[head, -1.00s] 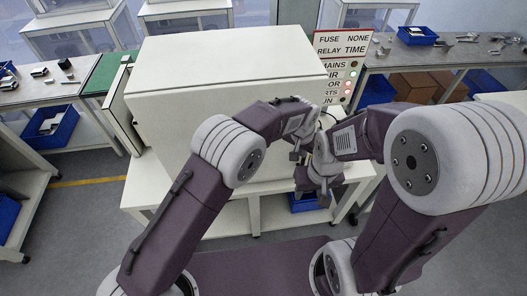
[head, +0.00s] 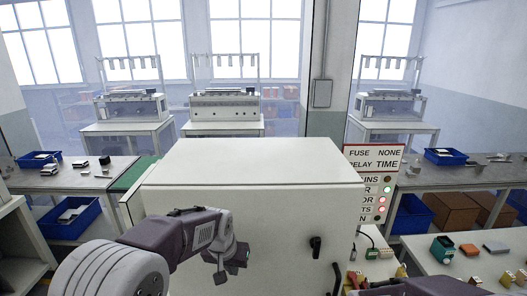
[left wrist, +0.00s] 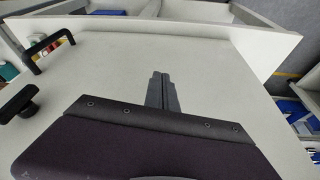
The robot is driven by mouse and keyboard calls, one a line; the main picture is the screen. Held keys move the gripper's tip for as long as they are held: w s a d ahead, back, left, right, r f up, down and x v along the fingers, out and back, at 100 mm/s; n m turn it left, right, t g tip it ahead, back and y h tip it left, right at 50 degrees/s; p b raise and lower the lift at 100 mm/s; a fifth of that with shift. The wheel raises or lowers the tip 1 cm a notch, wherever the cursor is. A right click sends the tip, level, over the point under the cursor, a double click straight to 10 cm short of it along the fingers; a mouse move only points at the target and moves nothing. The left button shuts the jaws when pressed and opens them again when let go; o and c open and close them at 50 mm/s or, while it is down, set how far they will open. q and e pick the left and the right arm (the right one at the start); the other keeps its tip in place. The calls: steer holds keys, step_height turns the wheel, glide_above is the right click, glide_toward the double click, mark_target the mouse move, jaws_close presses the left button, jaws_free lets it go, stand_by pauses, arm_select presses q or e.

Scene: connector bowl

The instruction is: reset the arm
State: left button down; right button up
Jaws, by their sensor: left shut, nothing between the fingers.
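My left arm comes in from the lower left in the head view. My left gripper (head: 222,276) hangs in front of the white cabinet (head: 270,225), with its fingers together and nothing between them. The left wrist view shows the two dark fingers (left wrist: 160,92) side by side against a pale panel. Whether they touch the cabinet cannot be told. My right gripper does not show; only a dark piece, perhaps of my right arm, is at the bottom right edge of the head view.
The cabinet front has a black knob (head: 316,246) and a handle at its lower right. A sign with lamps (head: 373,185) stands behind it. A right-hand table (head: 455,268) holds several small coloured parts. Side benches hold blue bins (head: 68,217).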

arm_select(q)
steer(key=s+a+f+g+b, duration=0.1)
steer(key=s+a+f, duration=0.2)
steer(key=s, duration=0.4)
steer(key=s+a+f+n, duration=0.1)
steer(key=s+a+f, duration=0.2)
steer(key=s+f, duration=0.2)
steer(key=s+a+f+n+g+b, duration=0.1)
steer(key=s+a+f, duration=0.2)
steer(key=s, duration=0.5)
steer(key=shift+s+a+f+g+y+b, duration=0.3)
steer(key=shift+s+a+f+b, duration=0.1)
steer(key=shift+f, duration=0.5)
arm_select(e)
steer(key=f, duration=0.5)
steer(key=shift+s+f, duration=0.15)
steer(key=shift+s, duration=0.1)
arm_select(q)
steer(key=shift+s+d, duration=0.15)
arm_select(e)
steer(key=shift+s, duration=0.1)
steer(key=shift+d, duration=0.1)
